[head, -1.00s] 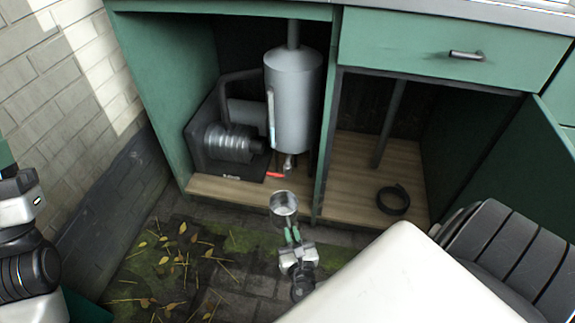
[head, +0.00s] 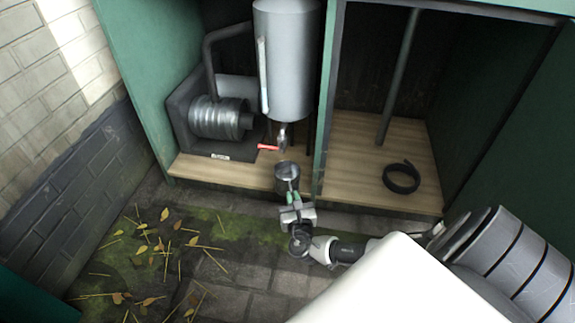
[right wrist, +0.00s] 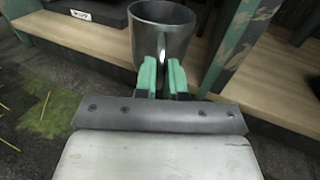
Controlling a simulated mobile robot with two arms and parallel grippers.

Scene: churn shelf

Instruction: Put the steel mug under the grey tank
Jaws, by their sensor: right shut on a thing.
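The steel mug (head: 288,172) is upright in my right gripper (head: 291,196), at the front edge of the cabinet's wooden floor. In the right wrist view the mug (right wrist: 160,40) stands beyond the green fingertips (right wrist: 163,75), which are shut on its near side. The grey tank (head: 287,65) hangs in the left cabinet bay, behind and above the mug. Its tap (head: 283,137) with a red lever (head: 268,147) points down, a little behind the mug's mouth. Whether the mug touches the wooden floor I cannot tell. My left gripper is out of view.
A ribbed metal cylinder on a dark unit (head: 222,119) stands left of the tank. A green divider (head: 328,110) is close on the mug's right. A black ring (head: 401,177) lies on the right bay's floor (head: 350,180). Leaves (head: 165,214) lie on the paving.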

